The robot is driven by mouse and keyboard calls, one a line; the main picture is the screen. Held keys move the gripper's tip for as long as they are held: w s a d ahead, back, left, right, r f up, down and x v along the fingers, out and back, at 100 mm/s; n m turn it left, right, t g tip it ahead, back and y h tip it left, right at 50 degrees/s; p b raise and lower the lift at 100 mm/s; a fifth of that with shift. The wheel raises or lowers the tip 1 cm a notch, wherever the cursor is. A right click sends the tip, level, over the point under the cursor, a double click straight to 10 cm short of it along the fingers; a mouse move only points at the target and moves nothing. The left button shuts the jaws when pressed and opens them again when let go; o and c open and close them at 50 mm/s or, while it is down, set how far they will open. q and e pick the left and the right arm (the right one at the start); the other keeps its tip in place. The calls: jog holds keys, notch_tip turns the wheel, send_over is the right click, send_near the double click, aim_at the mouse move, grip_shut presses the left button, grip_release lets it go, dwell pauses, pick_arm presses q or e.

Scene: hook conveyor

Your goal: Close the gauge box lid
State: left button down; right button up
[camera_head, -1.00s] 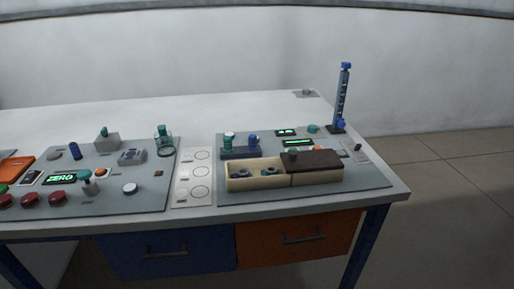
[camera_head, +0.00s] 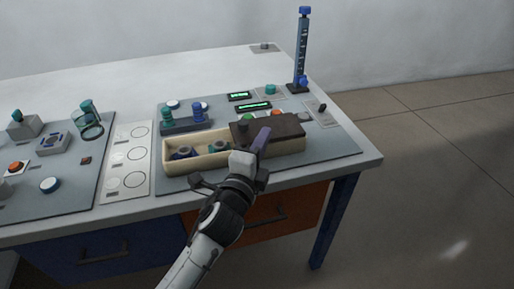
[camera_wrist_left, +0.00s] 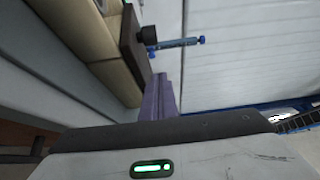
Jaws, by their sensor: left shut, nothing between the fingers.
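The gauge box is a long cream box (camera_head: 180,169) on the right grey panel. Its dark brown lid (camera_head: 285,127) covers the right half, and the left half is open with small round parts (camera_head: 184,153) inside. A dark knob (camera_head: 243,126) stands on the lid near its left end. In the left wrist view the fingers (camera_wrist_left: 160,98) point toward the lid (camera_wrist_left: 131,50) and knob (camera_wrist_left: 147,35). My right gripper is not in view.
A rack with teal and blue knobs (camera_head: 187,125) stands behind the box. Green displays (camera_head: 254,106) are further back. A tall blue column (camera_head: 302,50) rises at the back right. A white strip with circles (camera_head: 125,165) lies left of the panel.

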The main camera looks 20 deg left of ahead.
aim_at(251, 138)
pick_arm(q)
jog(key=w, duration=0.4)
jog(key=a, duration=0.1)
jog(key=s+a, duration=0.1)
jog(key=shift+a+p, duration=0.3)
jog(key=shift+p, duration=0.1)
jog(key=shift+s+a, duration=0.2)
jog(key=shift+a, duration=0.15)
jog(key=shift+s+a, duration=0.1)
jog(key=shift+a, duration=0.15)
